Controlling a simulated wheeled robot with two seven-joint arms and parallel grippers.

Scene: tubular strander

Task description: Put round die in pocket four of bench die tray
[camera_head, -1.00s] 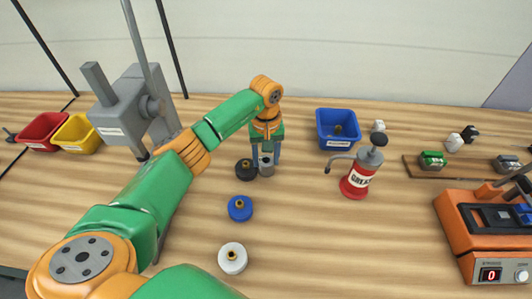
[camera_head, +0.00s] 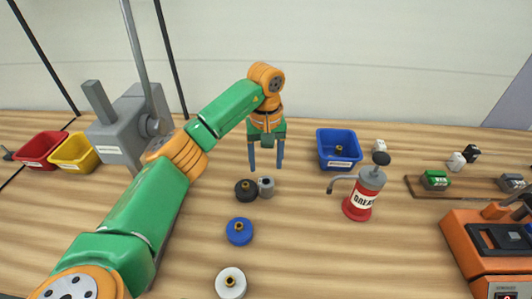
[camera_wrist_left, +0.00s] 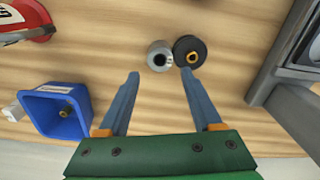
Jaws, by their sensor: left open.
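My left gripper (camera_head: 265,166) is open and empty, pointing down above the bench. Below its fingertips a small grey cylinder (camera_head: 266,188) with a round opening on top stands upright beside a black disc with a brass centre (camera_head: 246,191). In the left wrist view the grey cylinder (camera_wrist_left: 158,50) lies just beyond the open fingers (camera_wrist_left: 160,73), with the black disc (camera_wrist_left: 190,50) close by. A blue disc (camera_head: 239,232) and a white disc (camera_head: 230,283), both with brass centres, stand nearer. I cannot tell which piece is the round die or which is the bench die tray.
A labelled blue bin (camera_head: 339,150) holds a brass-topped piece. A red grease can (camera_head: 363,195) stands right of centre. A wooden board (camera_head: 463,191) with small blocks and an orange device (camera_head: 467,245) are at the right. A grey machine (camera_head: 122,128) and red and yellow bins are left.

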